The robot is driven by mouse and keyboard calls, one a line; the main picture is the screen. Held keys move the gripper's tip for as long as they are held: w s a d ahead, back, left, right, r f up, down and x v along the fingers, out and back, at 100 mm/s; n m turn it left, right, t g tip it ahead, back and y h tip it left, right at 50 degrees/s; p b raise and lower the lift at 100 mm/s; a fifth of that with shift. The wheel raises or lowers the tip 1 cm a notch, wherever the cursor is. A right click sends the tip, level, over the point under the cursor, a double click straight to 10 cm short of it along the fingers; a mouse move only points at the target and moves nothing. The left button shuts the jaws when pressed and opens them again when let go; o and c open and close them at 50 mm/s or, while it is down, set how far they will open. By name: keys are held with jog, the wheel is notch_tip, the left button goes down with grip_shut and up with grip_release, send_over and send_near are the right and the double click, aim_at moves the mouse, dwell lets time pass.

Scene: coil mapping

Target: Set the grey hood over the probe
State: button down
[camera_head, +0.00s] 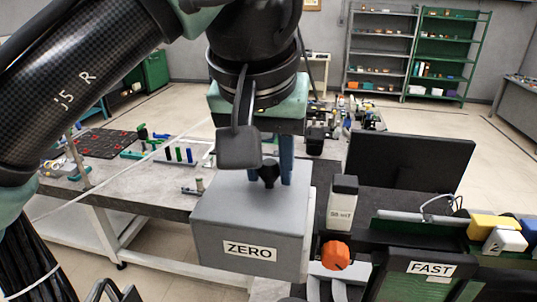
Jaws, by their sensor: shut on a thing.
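The grey hood (248,215) is a box with a ZERO label on its front and a black knob on top. My gripper (272,172) is shut on this knob, with its blue fingers just above the hood's top. The hood looks upright in front of the workbench, and its underside is hidden. I cannot make out a probe for certain; it may be behind or under the hood. A black-topped white block with small lettering (342,208) and an orange knob (335,256) stand just right of the hood.
A dark panel (410,165) stands behind the right side. A FAST-labelled unit (428,268) and yellow and white blocks (496,228) fill the right front. The workbench (150,185) holds a dark grid board and small coloured parts at left. Shelves stand far back.

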jog(key=shift+s+f, duration=0.15)
dwell(0.5)
jog(key=shift+c, duration=2.3)
grip_release()
jog(key=p+v, duration=0.5)
jog(key=v, duration=0.8)
jog(key=w+d+r+m+t+h+b, duration=0.1)
jog(key=w+d+m+t+h+b, duration=0.4)
jog(key=d+t+h+b, duration=0.7)
jog(key=s+a+f+n+t+y+b, duration=0.4)
jog(key=s+a+n+t+y, duration=0.3)
jog(key=a+t+y, duration=0.4)
jog(key=shift+s+y+b, duration=0.45)
jog(key=shift+y+b, duration=0.4)
jog(key=shift+y, duration=0.05)
